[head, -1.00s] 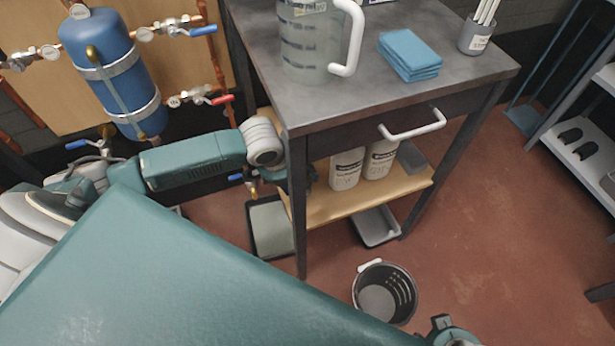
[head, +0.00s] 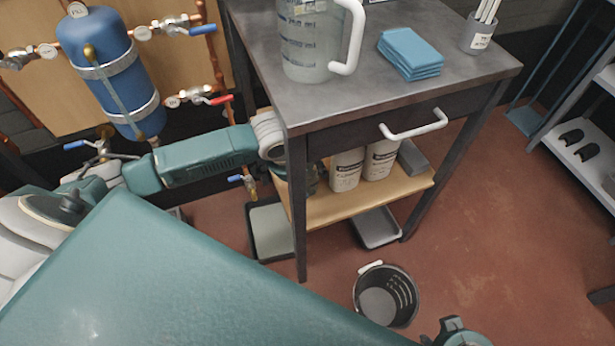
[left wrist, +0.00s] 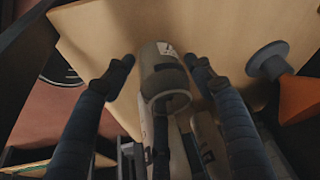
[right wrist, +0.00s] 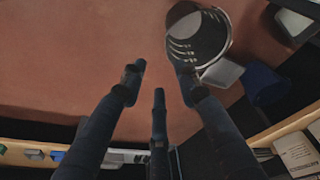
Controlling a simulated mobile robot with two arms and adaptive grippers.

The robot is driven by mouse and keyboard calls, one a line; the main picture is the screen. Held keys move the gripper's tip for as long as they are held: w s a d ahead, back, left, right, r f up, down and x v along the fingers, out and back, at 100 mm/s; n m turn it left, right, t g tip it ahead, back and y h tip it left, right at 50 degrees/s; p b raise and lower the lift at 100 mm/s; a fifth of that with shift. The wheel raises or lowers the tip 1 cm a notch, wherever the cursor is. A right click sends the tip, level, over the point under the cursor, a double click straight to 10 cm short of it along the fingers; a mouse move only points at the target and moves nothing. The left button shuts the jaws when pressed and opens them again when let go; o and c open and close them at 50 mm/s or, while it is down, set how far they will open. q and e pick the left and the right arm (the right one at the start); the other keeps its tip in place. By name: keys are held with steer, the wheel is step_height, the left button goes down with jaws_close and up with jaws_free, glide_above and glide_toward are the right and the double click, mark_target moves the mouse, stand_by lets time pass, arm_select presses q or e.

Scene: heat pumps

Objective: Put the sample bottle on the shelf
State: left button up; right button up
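Two white labelled bottles (head: 347,169) stand on the wooden lower shelf (head: 325,207) of the metal table. I cannot tell which is the sample bottle. My left arm reaches in from the left, and its gripper is mostly hidden behind the table leg. In the left wrist view, my left gripper (left wrist: 160,64) has its fingers spread around a pale cylinder (left wrist: 163,55) with a small label, with gaps at the sides. White bottle shapes show below it, partly hidden. My right gripper (right wrist: 159,72) is open and empty above the red floor.
The table top (head: 340,105) holds a measuring jug (head: 308,45), blue cloths (head: 410,52) and a cup (head: 478,36). A black basket (head: 386,293) and trays are on the floor. A blue tank (head: 112,72) with pipes and valves stands left.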

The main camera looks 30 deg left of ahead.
arm_select(q)
steer(key=shift+r, duration=0.25)
steer(key=d+p+v, duration=0.1)
steer(key=p+v, duration=0.1)
steer(key=v, duration=0.3)
steer(key=s+a+p, duration=0.1)
steer(key=s+a, duration=0.3)
steer(key=s, duration=0.7)
steer(key=shift+s+a+f, duration=0.15)
steer(key=shift+s+a, duration=0.1)
steer(key=shift+a, duration=0.05)
arm_select(e)
step_height(320, 180, down, 11)
steer(key=s, duration=0.1)
steer(key=shift+s+g, duration=0.3)
steer(key=shift+f, duration=0.1)
